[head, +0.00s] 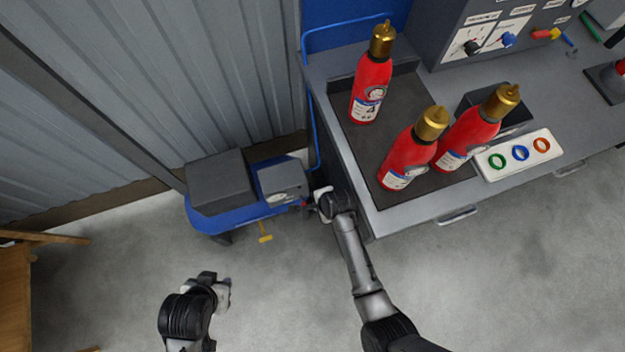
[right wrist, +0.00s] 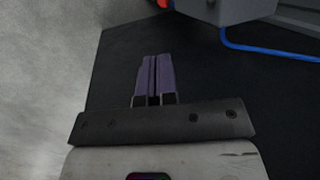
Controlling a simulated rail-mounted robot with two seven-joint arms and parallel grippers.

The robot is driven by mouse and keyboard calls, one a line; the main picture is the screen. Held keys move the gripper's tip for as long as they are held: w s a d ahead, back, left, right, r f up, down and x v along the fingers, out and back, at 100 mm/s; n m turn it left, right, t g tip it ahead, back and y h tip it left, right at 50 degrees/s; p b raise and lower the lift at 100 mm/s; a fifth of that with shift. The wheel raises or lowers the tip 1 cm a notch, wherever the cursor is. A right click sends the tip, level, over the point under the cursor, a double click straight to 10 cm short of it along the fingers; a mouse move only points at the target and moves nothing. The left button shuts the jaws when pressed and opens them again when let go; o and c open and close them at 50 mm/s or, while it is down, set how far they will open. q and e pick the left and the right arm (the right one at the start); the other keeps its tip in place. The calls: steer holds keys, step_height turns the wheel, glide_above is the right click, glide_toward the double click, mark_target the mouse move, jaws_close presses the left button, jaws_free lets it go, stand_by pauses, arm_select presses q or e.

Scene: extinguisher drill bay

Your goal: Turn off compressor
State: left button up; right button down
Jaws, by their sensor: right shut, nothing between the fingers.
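The compressor (head: 222,183) stands on the floor against the corrugated wall, left of the bench. It has a blue tank, dark grey housings and a gauge on its front. A small red part (head: 304,203) shows at its right end, and a yellow handle hangs below. My right gripper (head: 314,202) is right beside that end; whether it touches the red part is unclear. In the right wrist view its fingers (right wrist: 153,80) are shut and empty, with the compressor's grey housing (right wrist: 228,8) at the top edge. My left gripper (head: 222,290) is over the floor, its jaws unclear.
The grey bench (head: 412,217) stands close on the right of my right gripper. It bears several things, including three red extinguishers (head: 372,88) and a white panel with coloured rings (head: 494,176). A blue hose (head: 313,120) runs down the bench's left side. Floor in front is clear.

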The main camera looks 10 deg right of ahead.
steer(key=shift+w+a+r, duration=0.15)
steer(key=shift+w+r, duration=0.05)
steer(key=b, duration=0.7)
glide_toward(305, 204)
steer(key=x, duration=0.7)
steer(key=shift+w+a+f, duration=0.1)
steer(key=shift+f, duration=0.1)
